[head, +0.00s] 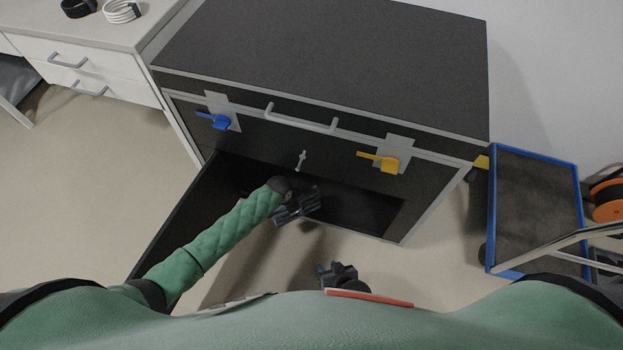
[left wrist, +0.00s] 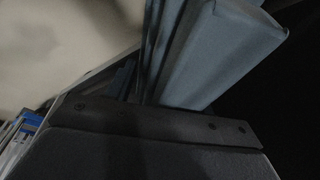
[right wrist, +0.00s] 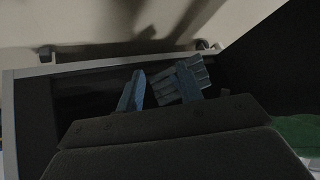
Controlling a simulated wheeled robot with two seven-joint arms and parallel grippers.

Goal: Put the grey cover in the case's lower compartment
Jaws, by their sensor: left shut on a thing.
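The dark case (head: 330,55) has its lower compartment (head: 375,208) open, with a dark door (head: 180,215) swung out at the left. My left gripper (head: 296,208) is at the mouth of this compartment, and its arm partly covers the opening. In the left wrist view a blue-grey finger (left wrist: 222,50) lies close beside dark strips. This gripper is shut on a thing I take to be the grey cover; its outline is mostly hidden. My right gripper (head: 340,275) is low in front of my body.
The case front carries a blue latch (head: 215,120), a yellow latch (head: 382,161) and a pale handle (head: 300,118). A cart with a blue rim (head: 534,155) stands to the right. A white drawer unit (head: 85,65) is at the left. Bare floor shows around the case.

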